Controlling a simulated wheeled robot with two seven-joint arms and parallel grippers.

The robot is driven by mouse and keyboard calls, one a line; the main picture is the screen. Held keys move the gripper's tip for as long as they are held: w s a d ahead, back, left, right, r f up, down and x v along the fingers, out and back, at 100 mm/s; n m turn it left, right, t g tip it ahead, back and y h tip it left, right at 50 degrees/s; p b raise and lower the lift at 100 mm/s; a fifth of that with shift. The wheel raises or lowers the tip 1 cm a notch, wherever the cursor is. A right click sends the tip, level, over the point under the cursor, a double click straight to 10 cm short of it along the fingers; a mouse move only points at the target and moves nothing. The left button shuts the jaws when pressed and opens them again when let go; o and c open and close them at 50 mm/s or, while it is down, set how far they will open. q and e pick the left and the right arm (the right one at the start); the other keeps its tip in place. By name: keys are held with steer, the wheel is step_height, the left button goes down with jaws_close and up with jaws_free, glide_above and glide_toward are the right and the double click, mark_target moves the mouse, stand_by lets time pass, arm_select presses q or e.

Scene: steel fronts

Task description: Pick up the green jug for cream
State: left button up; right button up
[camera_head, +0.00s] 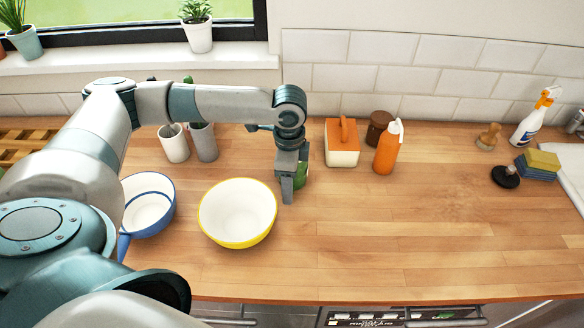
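A small green thing, likely the green jug (299,180), stands on the wooden counter in the middle of the view. It is mostly hidden by my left gripper, so its handle and spout do not show. My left gripper (290,184) points down right at it, with one finger in front of its left side. Whether the fingers touch it or are closed on it cannot be told. My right gripper is not in view.
A yellow bowl (222,236) stands just left of the gripper, with a blue-rimmed pan (135,222) further left. Behind stand grey and white cups (174,148). An orange-lidded box (341,156), brown jar (376,131) and orange bottle (386,152) stand right. The front right counter is clear.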

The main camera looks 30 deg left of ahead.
arm_select(q)
steer(key=shift+f, duration=0.25)
jaws_close()
steer(key=shift+r, duration=0.1)
steer(key=shift+w+r, duration=0.1)
steer(key=shift+r, duration=0.1)
stand_by(0.5)
steer(key=shift+r+b, duration=0.8)
steer(key=shift+r, duration=1)
steer(key=s+d+r+b, duration=0.2)
steer(key=s+d+r, duration=0.5)
steer(key=d, duration=0.2)
steer(key=shift+s, duration=0.25)
